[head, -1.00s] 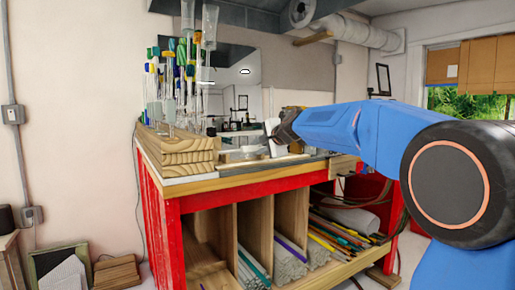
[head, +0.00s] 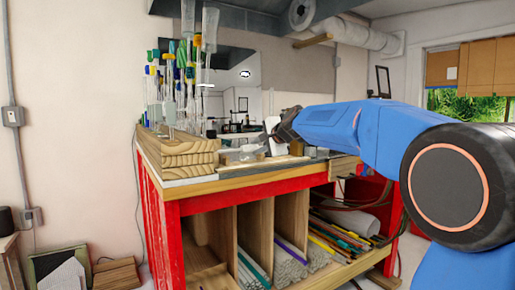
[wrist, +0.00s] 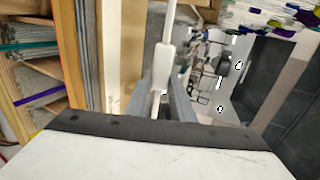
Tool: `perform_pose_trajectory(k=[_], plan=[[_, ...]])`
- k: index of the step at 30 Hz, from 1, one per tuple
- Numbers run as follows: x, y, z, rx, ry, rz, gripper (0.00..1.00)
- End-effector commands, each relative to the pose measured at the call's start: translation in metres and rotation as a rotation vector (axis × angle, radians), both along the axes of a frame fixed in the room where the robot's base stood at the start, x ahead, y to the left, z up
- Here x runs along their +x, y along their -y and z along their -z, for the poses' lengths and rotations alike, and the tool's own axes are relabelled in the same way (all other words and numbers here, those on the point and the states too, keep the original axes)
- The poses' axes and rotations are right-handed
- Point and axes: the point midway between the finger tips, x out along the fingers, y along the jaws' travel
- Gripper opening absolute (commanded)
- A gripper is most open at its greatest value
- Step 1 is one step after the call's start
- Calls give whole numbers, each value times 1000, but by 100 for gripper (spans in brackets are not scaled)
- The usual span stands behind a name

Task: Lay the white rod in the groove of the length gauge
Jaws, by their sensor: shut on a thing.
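My gripper (wrist: 161,95) is shut on the white rod (wrist: 168,30) in the wrist view. The rod runs upward from between the grey fingers toward the top edge; its lower end is hidden by the fingers and housing. In the head view my gripper (head: 276,138) is over the right part of the bench top, and the rod cannot be made out there. A pale wooden strip (wrist: 112,50) lies left of the rod in the wrist view, roughly parallel and apart in the picture. It may be the length gauge; its groove cannot be made out.
The red-framed bench (head: 255,181) has a wooden block rack (head: 180,155) of upright glass tubes at its left end. Shelves below hold several coloured rods (head: 340,235). A dark mirror-like panel stands behind the bench. Floor to the left is partly clear.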

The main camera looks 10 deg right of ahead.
Motion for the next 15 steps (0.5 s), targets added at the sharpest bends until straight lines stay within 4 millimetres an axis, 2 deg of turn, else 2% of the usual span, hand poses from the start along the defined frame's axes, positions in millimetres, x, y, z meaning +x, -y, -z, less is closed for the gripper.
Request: perform_pose_trajectory(k=[15], plan=[[0, 0, 7, 1, 1, 1, 0]])
